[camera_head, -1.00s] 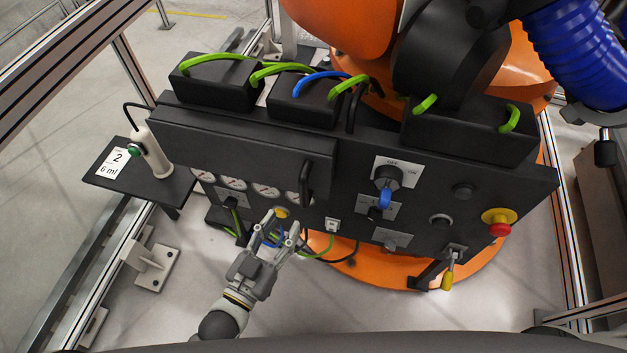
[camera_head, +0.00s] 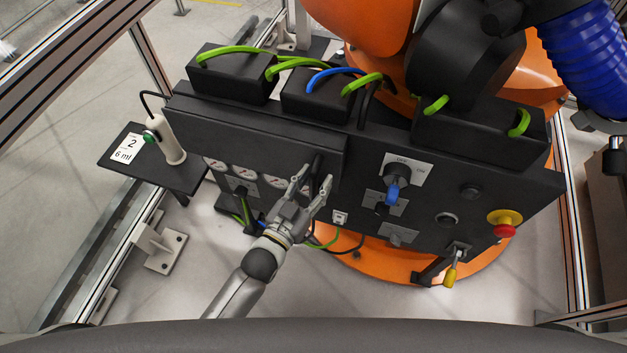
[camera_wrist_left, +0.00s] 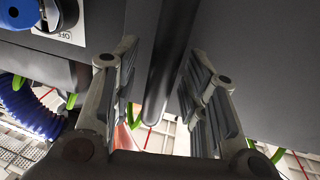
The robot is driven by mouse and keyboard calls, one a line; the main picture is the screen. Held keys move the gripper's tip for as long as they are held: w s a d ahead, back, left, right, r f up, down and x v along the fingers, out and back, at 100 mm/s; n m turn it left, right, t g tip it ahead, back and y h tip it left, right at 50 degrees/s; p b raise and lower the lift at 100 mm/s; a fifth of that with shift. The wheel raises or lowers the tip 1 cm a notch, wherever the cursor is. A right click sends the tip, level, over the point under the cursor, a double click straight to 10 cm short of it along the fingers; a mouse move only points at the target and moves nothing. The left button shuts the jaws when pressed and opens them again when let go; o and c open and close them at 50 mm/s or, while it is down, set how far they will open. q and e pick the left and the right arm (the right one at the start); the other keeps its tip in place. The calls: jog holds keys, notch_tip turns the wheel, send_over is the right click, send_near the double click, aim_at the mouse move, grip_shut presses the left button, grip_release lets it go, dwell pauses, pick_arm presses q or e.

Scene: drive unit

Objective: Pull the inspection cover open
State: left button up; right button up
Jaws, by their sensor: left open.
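The inspection cover (camera_head: 245,137) is a long dark panel on the upper left of the black control box, hanging over a row of white gauges (camera_head: 216,164). Its black bar handle (camera_head: 316,172) stands at the cover's right end. My left gripper (camera_head: 314,184) is open, with its fingers either side of the handle. In the left wrist view the handle (camera_wrist_left: 163,75) runs between the two open fingers (camera_wrist_left: 157,85), and gaps show beside it. The cover looks closed. My right gripper is not in view.
To the right of the handle are a blue-handled rotary switch (camera_head: 393,192), a red and yellow emergency button (camera_head: 504,223) and a yellow-tagged key (camera_head: 450,275). A side shelf (camera_head: 152,172) holds a white bottle-like device (camera_head: 166,146). Green cables loop on top.

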pick_arm(q)
grip_shut()
jog(key=shift+s, duration=0.1)
dwell(0.3)
